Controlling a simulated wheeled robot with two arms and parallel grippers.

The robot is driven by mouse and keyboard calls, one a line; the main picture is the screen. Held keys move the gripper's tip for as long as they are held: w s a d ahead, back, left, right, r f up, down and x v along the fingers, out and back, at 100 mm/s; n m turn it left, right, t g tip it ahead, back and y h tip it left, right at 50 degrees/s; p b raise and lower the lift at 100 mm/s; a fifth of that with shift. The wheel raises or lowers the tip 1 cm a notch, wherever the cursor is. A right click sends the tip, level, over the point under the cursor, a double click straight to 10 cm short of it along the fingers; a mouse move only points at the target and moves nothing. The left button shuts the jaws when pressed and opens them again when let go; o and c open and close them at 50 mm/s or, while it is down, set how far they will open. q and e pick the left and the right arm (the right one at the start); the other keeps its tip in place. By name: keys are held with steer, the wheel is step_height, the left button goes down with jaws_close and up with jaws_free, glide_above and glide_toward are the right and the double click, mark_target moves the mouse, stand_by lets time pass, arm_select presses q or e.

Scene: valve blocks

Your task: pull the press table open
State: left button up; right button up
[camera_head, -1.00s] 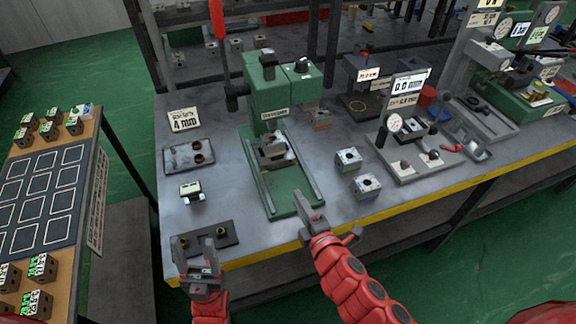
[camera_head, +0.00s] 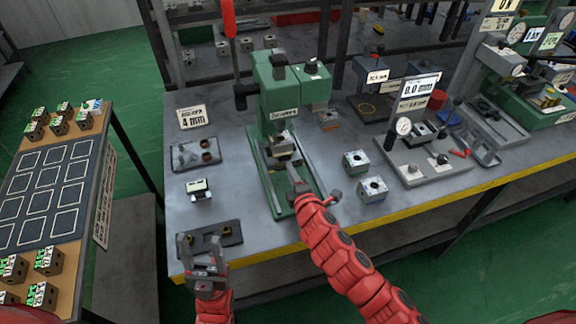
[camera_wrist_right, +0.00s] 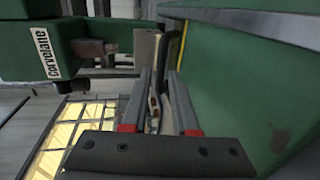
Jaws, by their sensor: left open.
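The green press (camera_head: 290,95) stands on the grey bench. Its small metal table (camera_head: 281,151) sits between the rails of the green base, at the back under the press head. My right gripper (camera_head: 295,181) is over the front part of the base, just in front of the table. In the right wrist view its two fingers (camera_wrist_right: 158,88) are apart, with a thin metal piece between them; contact cannot be made out. The press body with its label (camera_wrist_right: 47,50) shows beyond. My left gripper (camera_head: 201,247) is open and empty at the bench's front edge.
A dark plate with brass-coloured parts (camera_head: 210,237) lies by my left gripper. Two metal blocks (camera_head: 364,175) stand right of the base. A red-handled lever (camera_head: 229,20) rises beside the press. A gauge stand (camera_head: 404,130) is further right.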

steer(key=shift+x, duration=1.05)
steer(key=shift+w+a+f, duration=0.25)
steer(key=shift+w, duration=0.3)
jaws_close()
stand_by(0.3)
